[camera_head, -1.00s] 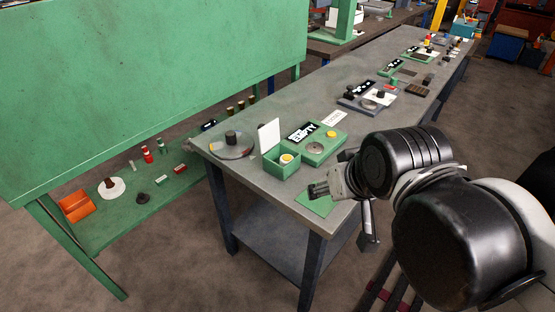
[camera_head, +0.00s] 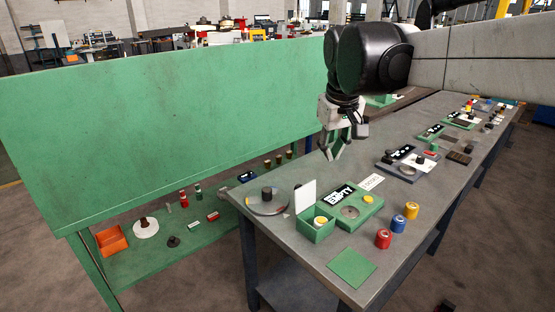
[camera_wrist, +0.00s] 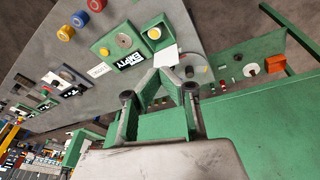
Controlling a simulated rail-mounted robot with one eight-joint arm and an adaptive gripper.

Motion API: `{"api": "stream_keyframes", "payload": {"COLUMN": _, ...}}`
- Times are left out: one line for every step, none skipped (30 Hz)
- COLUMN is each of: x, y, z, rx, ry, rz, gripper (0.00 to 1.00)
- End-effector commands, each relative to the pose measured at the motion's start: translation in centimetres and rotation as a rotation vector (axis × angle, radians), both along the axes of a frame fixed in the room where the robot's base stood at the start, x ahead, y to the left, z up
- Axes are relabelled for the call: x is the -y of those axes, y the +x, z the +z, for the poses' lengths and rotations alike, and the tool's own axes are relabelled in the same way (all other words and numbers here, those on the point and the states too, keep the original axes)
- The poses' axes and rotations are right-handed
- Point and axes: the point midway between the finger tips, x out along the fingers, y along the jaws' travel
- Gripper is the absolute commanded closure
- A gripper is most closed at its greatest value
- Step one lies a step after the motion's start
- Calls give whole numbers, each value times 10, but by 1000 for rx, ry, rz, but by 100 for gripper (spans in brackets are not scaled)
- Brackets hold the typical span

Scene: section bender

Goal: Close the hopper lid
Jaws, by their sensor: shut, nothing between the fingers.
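The hopper is a small green box (camera_head: 314,232) near the front left corner of the grey bench, with a round yellow-topped piece (camera_head: 321,222) inside. Its white lid (camera_head: 306,197) stands upright at the back left edge, so the box is open. My gripper (camera_head: 334,155) is above the bench's back edge, behind and to the upper right of the hopper, apart from it and pointing down. Its fingers are shut and empty. In the wrist view the fingertips (camera_wrist: 162,72) show just below the white lid (camera_wrist: 166,56), with the green box (camera_wrist: 158,36) beyond.
A green plate marked "EMPTY" (camera_head: 352,204) adjoins the hopper on the right. Red (camera_head: 383,239), blue (camera_head: 398,224) and yellow (camera_head: 412,210) cylinders stand in front. A grey disc (camera_head: 266,203) lies left.

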Motion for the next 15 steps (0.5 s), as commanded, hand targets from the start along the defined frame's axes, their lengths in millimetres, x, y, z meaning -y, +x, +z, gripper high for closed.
{"api": "stream_keyframes", "payload": {"x": -3, "y": 15, "z": 3, "rx": -17, "ry": -7, "rz": 12, "gripper": 100}}
{"api": "stream_keyframes", "payload": {"x": -5, "y": 23, "z": 4, "rx": -30, "ry": -12, "rz": 20, "gripper": 100}}
{"api": "stream_keyframes", "payload": {"x": -7, "y": 33, "z": 5, "rx": -46, "ry": -17, "rz": 30, "gripper": 100}}
{"api": "stream_keyframes", "payload": {"x": -8, "y": 41, "z": 5, "rx": -58, "ry": -21, "rz": 38, "gripper": 100}}
{"api": "stream_keyframes", "payload": {"x": -10, "y": 48, "z": 5, "rx": -70, "ry": -25, "rz": 44, "gripper": 100}}
{"api": "stream_keyframes", "payload": {"x": -12, "y": 58, "z": 5, "rx": -85, "ry": -30, "rz": 55, "gripper": 100}}
{"api": "stream_keyframes", "payload": {"x": -14, "y": 66, "z": 5, "rx": -97, "ry": -35, "rz": 63, "gripper": 100}}
{"api": "stream_keyframes", "payload": {"x": -16, "y": 74, "z": 5, "rx": -109, "ry": -39, "rz": 70, "gripper": 100}}
{"api": "stream_keyframes", "payload": {"x": -19, "y": 83, "z": 4, "rx": -125, "ry": -44, "rz": 81, "gripper": 100}}
{"api": "stream_keyframes", "payload": {"x": -21, "y": 90, "z": 3, "rx": -137, "ry": -47, "rz": 88, "gripper": 100}}
{"api": "stream_keyframes", "payload": {"x": -23, "y": 98, "z": 2, "rx": -149, "ry": -51, "rz": 96, "gripper": 100}}
{"api": "stream_keyframes", "payload": {"x": -25, "y": 107, "z": 0, "rx": -165, "ry": -57, "rz": 106, "gripper": 100}}
{"api": "stream_keyframes", "payload": {"x": -27, "y": 114, "z": -1, "rx": -176, "ry": -61, "rz": 114, "gripper": 100}}
{"api": "stream_keyframes", "payload": {"x": -29, "y": 121, "z": -3, "rx": -189, "ry": -65, "rz": 120, "gripper": 100}}
{"api": "stream_keyframes", "payload": {"x": -32, "y": 130, "z": -5, "rx": -205, "ry": -70, "rz": 130, "gripper": 100}}
